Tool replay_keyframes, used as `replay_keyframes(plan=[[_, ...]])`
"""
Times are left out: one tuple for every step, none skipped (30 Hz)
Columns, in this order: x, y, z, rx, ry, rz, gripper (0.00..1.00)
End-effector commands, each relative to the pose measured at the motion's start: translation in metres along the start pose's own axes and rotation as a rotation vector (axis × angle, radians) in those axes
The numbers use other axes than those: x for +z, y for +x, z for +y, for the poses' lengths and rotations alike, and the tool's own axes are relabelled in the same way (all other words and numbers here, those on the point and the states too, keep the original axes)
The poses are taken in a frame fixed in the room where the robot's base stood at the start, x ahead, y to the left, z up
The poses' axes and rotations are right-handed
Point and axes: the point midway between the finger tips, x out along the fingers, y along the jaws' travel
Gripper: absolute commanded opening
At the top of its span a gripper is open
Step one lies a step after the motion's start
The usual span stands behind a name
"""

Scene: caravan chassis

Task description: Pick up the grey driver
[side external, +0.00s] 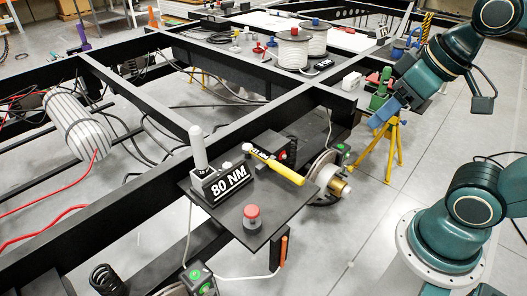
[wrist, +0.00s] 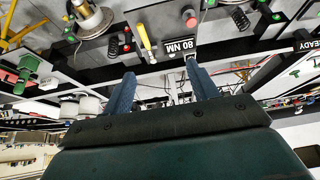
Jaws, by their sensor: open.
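The grey driver (side external: 199,147) stands upright in a dark holder (side external: 222,184) marked "80 NM", on a black shelf (side external: 258,222) fixed to the chassis. A yellow-handled driver (side external: 277,167) slants beside it on the same shelf. My gripper (side external: 384,111) is right of and behind the shelf, well apart from the grey driver. In the wrist view my gripper (wrist: 161,90) has its two blue fingers wide apart with nothing held. The "80 NM" holder (wrist: 180,48) and yellow driver (wrist: 146,42) show beyond the fingers there; the grey driver is not clear.
A red button (side external: 252,216) sits at the shelf's front. Black chassis beams (side external: 120,92) surround the work. A brake disc hub (side external: 328,180) is right of the shelf, and a yellow stand (side external: 390,140) is farther right. Two white spools (side external: 293,47) stand behind.

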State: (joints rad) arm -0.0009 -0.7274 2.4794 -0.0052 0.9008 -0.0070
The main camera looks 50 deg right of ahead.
Motion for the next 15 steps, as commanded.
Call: replay_keyframes(plan=[[-0.005, 0.000, -0.001, -0.003, -0.008, -0.005, 0.59], [-0.009, 0.000, -0.001, -0.005, -0.014, -0.006, 0.59], [-0.015, 0.000, -0.002, -0.008, -0.022, -0.010, 0.59], [-0.019, 0.000, -0.003, -0.010, -0.029, -0.012, 0.59], [-0.025, 0.000, -0.004, -0.013, -0.038, -0.015, 0.59], [-0.032, 0.000, -0.005, -0.018, -0.051, -0.019, 0.59], [-0.038, 0.000, -0.006, -0.022, -0.062, -0.023, 0.59], [-0.045, 0.001, -0.007, -0.025, -0.072, -0.026, 0.59], [-0.054, 0.002, -0.009, -0.030, -0.086, -0.031, 0.59], [-0.061, 0.003, -0.010, -0.034, -0.097, -0.034, 0.59], [-0.068, 0.004, -0.011, -0.038, -0.109, -0.038, 0.59], [-0.077, 0.006, -0.013, -0.044, -0.126, -0.043, 0.59], [-0.085, 0.007, -0.014, -0.049, -0.137, -0.046, 0.59], [-0.092, 0.009, -0.015, -0.053, -0.148, -0.049, 0.59], [-0.101, 0.012, -0.017, -0.058, -0.163, -0.054, 0.59]])
